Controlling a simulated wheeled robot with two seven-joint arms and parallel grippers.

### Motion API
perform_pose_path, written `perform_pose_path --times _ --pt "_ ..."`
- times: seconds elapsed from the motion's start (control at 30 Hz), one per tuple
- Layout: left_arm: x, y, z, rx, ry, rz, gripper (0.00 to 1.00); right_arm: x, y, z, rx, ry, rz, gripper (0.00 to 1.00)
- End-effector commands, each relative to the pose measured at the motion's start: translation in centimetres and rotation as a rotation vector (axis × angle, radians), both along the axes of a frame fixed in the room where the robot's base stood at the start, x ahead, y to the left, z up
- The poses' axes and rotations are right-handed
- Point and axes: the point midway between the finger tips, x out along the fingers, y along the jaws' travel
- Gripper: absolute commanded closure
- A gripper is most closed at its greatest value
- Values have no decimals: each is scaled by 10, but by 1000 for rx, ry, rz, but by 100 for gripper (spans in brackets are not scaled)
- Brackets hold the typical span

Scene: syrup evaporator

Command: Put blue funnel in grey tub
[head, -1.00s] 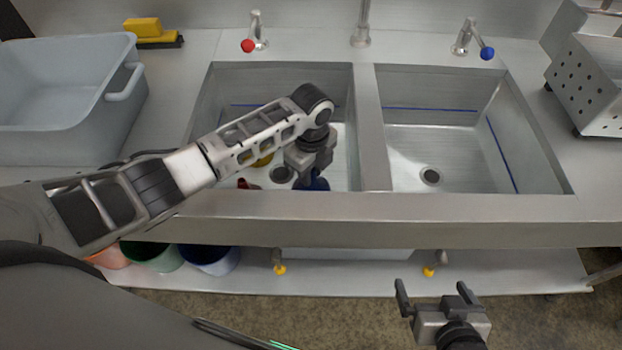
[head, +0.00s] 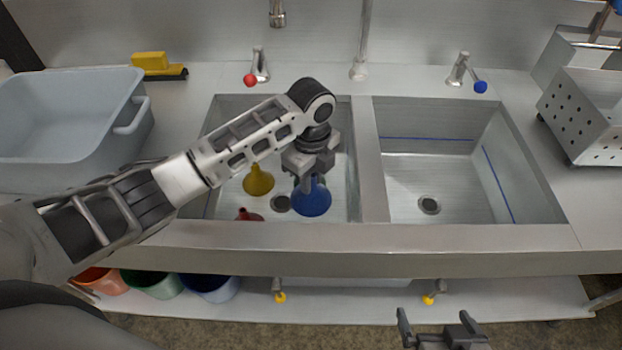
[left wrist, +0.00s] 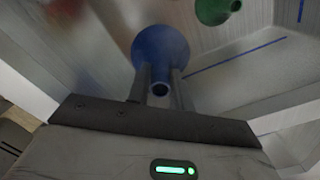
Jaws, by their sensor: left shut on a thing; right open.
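The blue funnel (head: 313,200) is in the left sink basin, spout up and wide mouth down. My left gripper (head: 306,184) is shut on its spout from above. In the left wrist view the funnel (left wrist: 160,50) shows between the two fingers (left wrist: 160,88). I cannot tell whether its rim touches the basin floor. The grey tub (head: 68,125) stands on the counter at the far left, and the part of its inside that I see is empty. My right gripper (head: 437,325) is open and empty in front of the sink, at the bottom edge of the head view.
A yellow funnel (head: 258,181) and a red funnel (head: 249,214) are in the left basin; a green funnel (left wrist: 215,10) shows in the wrist view. The right basin (head: 430,165) is empty. Taps stand behind the basins. A perforated metal box (head: 590,118) stands at right.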

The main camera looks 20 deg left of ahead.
Motion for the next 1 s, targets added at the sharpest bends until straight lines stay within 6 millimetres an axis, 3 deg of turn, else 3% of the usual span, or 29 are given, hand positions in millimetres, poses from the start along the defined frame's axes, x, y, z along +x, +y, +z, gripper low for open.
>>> perform_pose_path --times 1.0 --pt "1 0 124 0 -5 1 97 1 1 1 3 -2 1 0"
